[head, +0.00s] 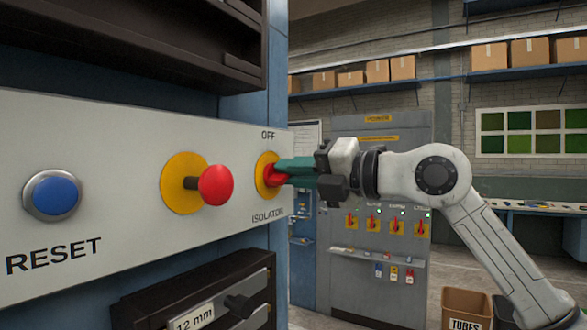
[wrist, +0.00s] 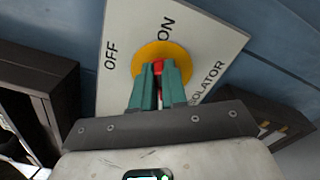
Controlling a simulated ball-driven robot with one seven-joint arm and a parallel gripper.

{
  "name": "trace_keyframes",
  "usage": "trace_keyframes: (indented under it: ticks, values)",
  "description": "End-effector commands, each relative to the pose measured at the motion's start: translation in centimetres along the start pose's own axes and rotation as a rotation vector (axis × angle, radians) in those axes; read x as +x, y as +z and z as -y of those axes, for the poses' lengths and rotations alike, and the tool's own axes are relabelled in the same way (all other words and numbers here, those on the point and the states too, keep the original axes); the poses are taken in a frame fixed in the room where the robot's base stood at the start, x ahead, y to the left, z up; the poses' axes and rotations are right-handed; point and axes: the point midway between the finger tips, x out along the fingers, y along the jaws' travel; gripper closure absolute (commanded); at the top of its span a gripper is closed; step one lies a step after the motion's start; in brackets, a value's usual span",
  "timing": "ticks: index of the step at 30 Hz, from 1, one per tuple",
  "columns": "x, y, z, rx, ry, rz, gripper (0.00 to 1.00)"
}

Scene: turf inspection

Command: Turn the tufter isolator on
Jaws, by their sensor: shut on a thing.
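The isolator is a red rotary handle on a round yellow plate (head: 262,174), at the right end of the pale panel in the head view. OFF is printed above it and ISOLATOR below. My gripper (head: 287,172) comes in from the right, its green fingers shut on the red handle (head: 272,176). In the wrist view the fingers (wrist: 159,82) close on both sides of the handle (wrist: 158,67), in front of the yellow plate (wrist: 179,52). There OFF stands to the left and ON above. The fingers hide much of the handle, so I cannot tell which mark it points to.
On the same panel (head: 110,135) are a red mushroom button (head: 215,185) on a yellow disc and a blue RESET button (head: 53,194). A dark drawer marked 12 mm (head: 195,318) is below. A grey cabinet (head: 365,275) with several red switches stands behind my arm.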

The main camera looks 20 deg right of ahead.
Motion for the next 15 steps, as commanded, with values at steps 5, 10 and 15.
trace_keyframes:
  ticks: [5, 10, 15]
  values:
    - [-0.02, 0.14, 0.16, 0.167, -0.002, 0.001, 1.00]
    - [-0.02, 0.13, 0.32, 0.308, -0.002, 0.002, 1.00]
    - [-0.03, 0.07, 0.48, 0.422, -0.002, 0.003, 1.00]
